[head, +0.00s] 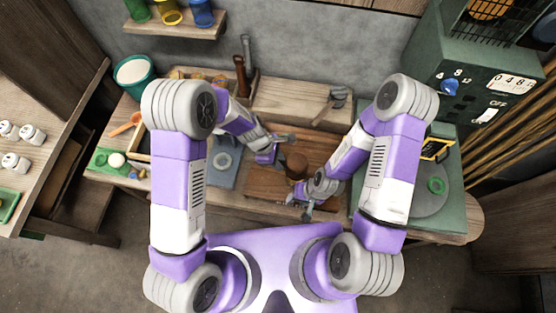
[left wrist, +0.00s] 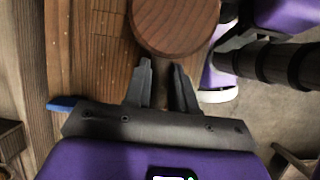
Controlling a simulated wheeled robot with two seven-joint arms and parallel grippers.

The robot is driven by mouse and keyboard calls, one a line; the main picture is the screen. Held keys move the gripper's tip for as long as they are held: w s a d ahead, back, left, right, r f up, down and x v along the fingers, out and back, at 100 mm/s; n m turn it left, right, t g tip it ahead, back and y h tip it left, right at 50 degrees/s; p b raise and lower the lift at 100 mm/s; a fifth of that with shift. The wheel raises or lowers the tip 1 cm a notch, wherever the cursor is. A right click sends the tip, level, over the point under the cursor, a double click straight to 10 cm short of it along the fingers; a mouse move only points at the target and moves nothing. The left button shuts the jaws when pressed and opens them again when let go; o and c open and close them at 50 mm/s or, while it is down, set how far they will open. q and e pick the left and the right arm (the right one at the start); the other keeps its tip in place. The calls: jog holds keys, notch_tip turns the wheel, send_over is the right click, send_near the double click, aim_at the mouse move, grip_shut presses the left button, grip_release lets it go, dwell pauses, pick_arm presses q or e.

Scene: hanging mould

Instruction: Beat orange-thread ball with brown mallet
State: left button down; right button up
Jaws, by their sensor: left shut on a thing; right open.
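The brown mallet (left wrist: 174,22) shows its round wooden head just beyond my left fingertips in the left wrist view; its handle is mostly hidden between the fingers. My left gripper (left wrist: 164,82) is shut on it. In the head view the brown head (head: 297,165) is above the wooden board, beside my left gripper (head: 284,148). My right gripper (head: 301,206) is open and empty near the board's front edge, lower in the picture than the mallet. I cannot make out an orange-thread ball for certain in either view.
A wooden board (head: 262,183) lies mid-bench. A grey-blue mat with a ring (head: 223,162) is left of it. A wooden block (head: 285,103) is behind it, with a grey-headed tool (head: 337,97) on top. A green machine (head: 455,85) stands at right, a teal bucket (head: 134,74) at left.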

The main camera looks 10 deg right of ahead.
pick_arm(q)
jog(key=shift+r, duration=0.65)
jog(key=shift+f, duration=0.15)
pick_arm(e)
jog(key=shift+r, duration=0.45)
pick_arm(q)
notch_tip(320, 180, down, 5)
jog(key=b, duration=0.3)
jog(key=shift+r+b, duration=0.2)
jog(key=shift+b, duration=0.1)
pick_arm(e)
notch_tip(320, 180, down, 4)
jog(key=shift+r, duration=0.15)
pick_arm(q)
notch_tip(320, 180, up, 4)
jog(key=p, duration=0.4)
jog(key=shift+r, duration=0.2)
pick_arm(e)
notch_tip(320, 180, up, 4)
jog(key=shift+r, duration=0.1)
pick_arm(q)
notch_tip(320, 180, up, 5)
jog(key=p, duration=0.4)
jog(key=shift+r+p, duration=0.15)
jog(key=shift+p, duration=0.2)
pick_arm(e)
notch_tip(320, 180, up, 4)
jog(key=shift+r, duration=0.15)
